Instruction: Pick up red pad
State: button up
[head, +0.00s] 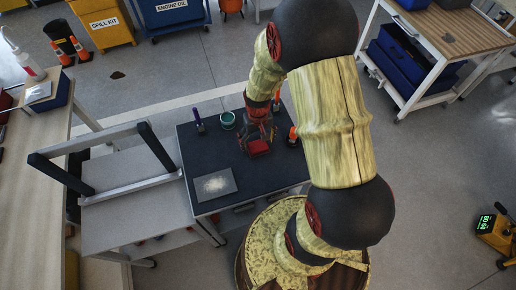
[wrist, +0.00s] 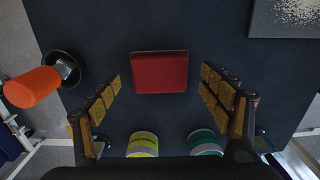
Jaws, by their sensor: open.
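The red pad (wrist: 159,72) is a small flat block lying on the dark table mat. In the wrist view it sits between and a little beyond my open fingers. My gripper (wrist: 167,92) is open and empty, with its two padded fingers apart on either side. In the head view my gripper (head: 260,135) is over the middle of the dark table, and the red pad (head: 258,147) shows just at its fingers. I cannot tell the exact height of my gripper above the pad.
An orange-handled tool (wrist: 34,87) stands left of the pad in the wrist view. A yellow-green tin (wrist: 143,144) and a teal tin (wrist: 205,143) stand at the bottom. A grey plate with pale grains (head: 215,184) lies on the dark table (head: 196,150). A purple-handled item (head: 198,121) stands near the back edge.

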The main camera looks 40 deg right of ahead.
jog(key=shift+f, duration=0.6)
jog(key=shift+r, duration=0.1)
jog(key=shift+c, duration=0.8)
jog(key=c, duration=1.1)
